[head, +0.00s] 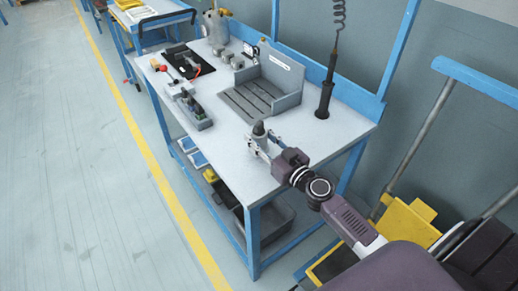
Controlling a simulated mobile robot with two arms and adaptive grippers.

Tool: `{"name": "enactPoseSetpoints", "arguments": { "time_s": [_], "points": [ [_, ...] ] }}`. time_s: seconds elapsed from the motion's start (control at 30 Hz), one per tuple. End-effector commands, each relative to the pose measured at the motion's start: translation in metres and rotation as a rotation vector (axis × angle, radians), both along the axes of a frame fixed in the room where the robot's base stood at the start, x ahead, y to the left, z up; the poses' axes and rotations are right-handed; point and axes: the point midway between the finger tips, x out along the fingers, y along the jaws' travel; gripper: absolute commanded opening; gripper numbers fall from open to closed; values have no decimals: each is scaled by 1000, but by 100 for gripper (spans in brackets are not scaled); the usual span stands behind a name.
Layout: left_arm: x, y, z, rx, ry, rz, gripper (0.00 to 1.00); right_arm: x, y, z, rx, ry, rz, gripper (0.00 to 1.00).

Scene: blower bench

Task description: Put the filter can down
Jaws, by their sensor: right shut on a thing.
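The filter can (259,129) is a small dark grey cylinder with a narrower top. It is near the front right part of the bench top (222,148) in the head view. My right gripper (257,145) reaches in from the lower right and is shut on the can. The fingers hide part of the can's lower body. I cannot tell whether its base touches the bench. My left gripper is not in view.
A grey slatted fixture (262,91) stands behind the can. Bare bench top lies around the can.

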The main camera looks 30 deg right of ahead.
Motion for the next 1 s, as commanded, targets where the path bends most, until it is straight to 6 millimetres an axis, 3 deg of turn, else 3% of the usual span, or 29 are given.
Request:
{"name": "enactPoseSetpoints", "arguments": {
  "time_s": [0.1, 0.2, 0.67, 0.7, 0.83, 1.0],
  "points": [
    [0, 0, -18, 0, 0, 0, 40, 0, 0, -24, 6, 2, -3, 4],
    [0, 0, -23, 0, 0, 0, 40, 0, 0, -32, 4, 0, -2, 4],
    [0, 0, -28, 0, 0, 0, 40, 0, 0, -38, -1, -1, -1, 4],
    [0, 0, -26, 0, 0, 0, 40, 0, 0, -37, -1, 1, -1, 37],
    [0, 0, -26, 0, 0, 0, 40, 0, 0, -37, 0, 1, -1, 52],
    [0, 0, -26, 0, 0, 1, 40, 0, 0, -37, 0, 1, -1, 52]
  ]
}}
